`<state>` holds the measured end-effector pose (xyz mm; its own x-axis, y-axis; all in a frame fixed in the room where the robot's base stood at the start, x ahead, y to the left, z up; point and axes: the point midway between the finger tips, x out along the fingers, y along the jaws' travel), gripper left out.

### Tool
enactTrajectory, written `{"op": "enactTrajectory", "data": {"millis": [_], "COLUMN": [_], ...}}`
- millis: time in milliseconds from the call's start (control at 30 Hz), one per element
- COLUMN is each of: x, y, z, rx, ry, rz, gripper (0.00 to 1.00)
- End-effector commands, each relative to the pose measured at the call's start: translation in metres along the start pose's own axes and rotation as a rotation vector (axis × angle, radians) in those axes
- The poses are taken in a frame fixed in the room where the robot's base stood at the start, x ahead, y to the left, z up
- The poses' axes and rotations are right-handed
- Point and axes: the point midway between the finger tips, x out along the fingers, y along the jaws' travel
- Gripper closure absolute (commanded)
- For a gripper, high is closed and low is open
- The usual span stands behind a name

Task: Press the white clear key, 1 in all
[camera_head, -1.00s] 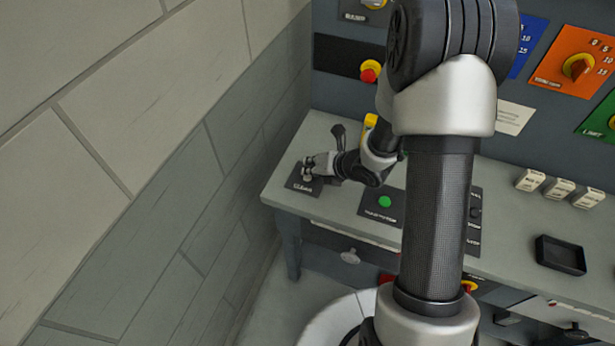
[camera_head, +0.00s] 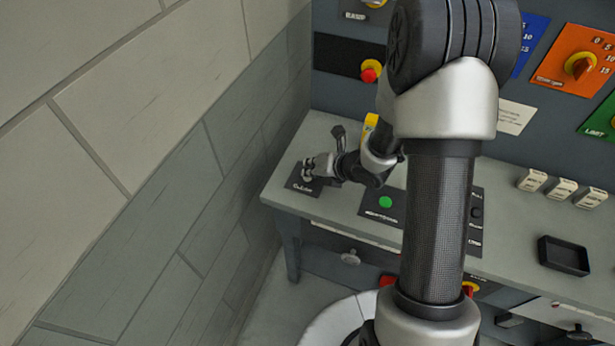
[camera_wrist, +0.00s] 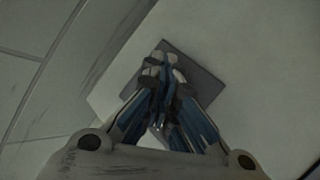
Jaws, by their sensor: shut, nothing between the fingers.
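The clear key's dark label plate (camera_head: 303,187) lies on the bench top at its left end, near the wall. In the wrist view the plate (camera_wrist: 207,83) shows around and beyond my fingers. My gripper (camera_head: 307,170) is shut and empty, pointing down right over this plate. It also fills the middle of the wrist view (camera_wrist: 163,66), fingertips together. The white key is hidden or cannot be told apart from the fingertips, so I cannot tell whether they touch it.
A green button (camera_head: 385,202) sits on another dark plate to the right. White rocker switches (camera_head: 562,189) and a black tray (camera_head: 563,255) are farther right. A red knob (camera_head: 369,75) is on the back panel. The wall (camera_head: 225,160) stands close on the left.

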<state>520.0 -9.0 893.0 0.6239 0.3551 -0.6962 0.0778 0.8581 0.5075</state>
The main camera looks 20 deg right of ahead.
Motion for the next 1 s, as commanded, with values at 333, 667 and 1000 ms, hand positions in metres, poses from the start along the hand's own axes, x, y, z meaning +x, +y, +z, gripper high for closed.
{"op": "enactTrajectory", "data": {"millis": [333,667,1000], "x": [0.001,-0.003,-0.011], "y": [-0.001,0.002,0.008], "z": [-0.002,0.002,0.007], "rx": [0.0,0.0,0.0], "ry": [0.002,0.001,0.002], "rz": [-0.001,-0.001,-0.001], "gripper": [1.0,1.0,1.0]}}
